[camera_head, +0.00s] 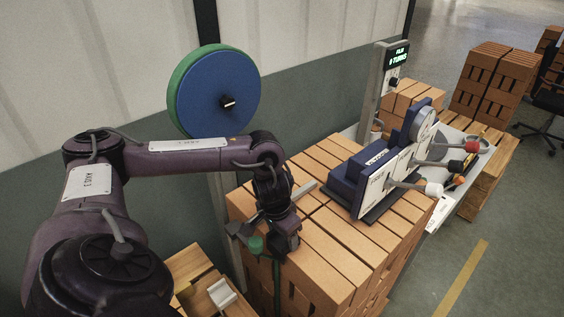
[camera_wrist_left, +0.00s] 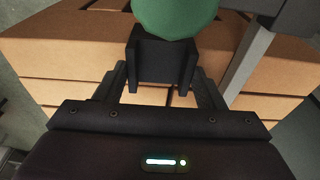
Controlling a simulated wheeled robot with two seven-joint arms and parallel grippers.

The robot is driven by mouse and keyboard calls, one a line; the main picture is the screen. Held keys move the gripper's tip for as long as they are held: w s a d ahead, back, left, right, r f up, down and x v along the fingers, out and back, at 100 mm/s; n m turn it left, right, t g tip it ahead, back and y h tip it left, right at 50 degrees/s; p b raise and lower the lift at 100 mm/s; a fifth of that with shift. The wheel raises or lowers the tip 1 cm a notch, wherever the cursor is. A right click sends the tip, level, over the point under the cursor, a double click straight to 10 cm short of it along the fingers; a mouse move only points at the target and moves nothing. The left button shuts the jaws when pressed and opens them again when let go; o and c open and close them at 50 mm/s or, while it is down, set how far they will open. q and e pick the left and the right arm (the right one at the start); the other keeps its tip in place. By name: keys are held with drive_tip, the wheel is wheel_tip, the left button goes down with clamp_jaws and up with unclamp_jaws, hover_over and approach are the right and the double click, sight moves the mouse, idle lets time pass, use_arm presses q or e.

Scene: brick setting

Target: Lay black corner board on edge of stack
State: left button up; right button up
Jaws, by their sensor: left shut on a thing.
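My left gripper (camera_head: 268,238) is over the near left end of the brick stack (camera_head: 325,245). In the left wrist view its fingers (camera_wrist_left: 163,85) are shut on a dark piece, which I take as the black corner board (camera_wrist_left: 163,58). A round green part (camera_wrist_left: 175,15) shows just beyond this piece, and green (camera_head: 254,243) also shows by the gripper in the head view. The arm hides much of the held piece, and I cannot tell whether it touches the bricks. My right gripper is out of view.
A light grey bar (camera_head: 305,190) lies near the gripper. A blue machine with levers (camera_head: 385,170) stands on the stack's far part. A blue and green reel (camera_head: 215,92) stands behind. A green strap (camera_head: 277,285) hangs at the stack's front. More brick stacks (camera_head: 495,80) stand at right.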

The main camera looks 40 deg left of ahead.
sight(279, 244)
use_arm(q)
drive_tip(key=shift+f, duration=0.1)
drive_tip(key=o, duration=1.1)
drive_tip(key=r, duration=0.5)
drive_tip(key=shift+s+r+b, duration=0.3)
drive_tip(key=shift+s+b, duration=0.05)
drive_tip(key=shift+s, duration=0.05)
drive_tip(key=shift+s+r+p, duration=0.2)
drive_tip(key=shift+r+p, duration=0.5)
drive_tip(key=shift+r, duration=0.35)
drive_tip(key=shift+f, duration=0.1)
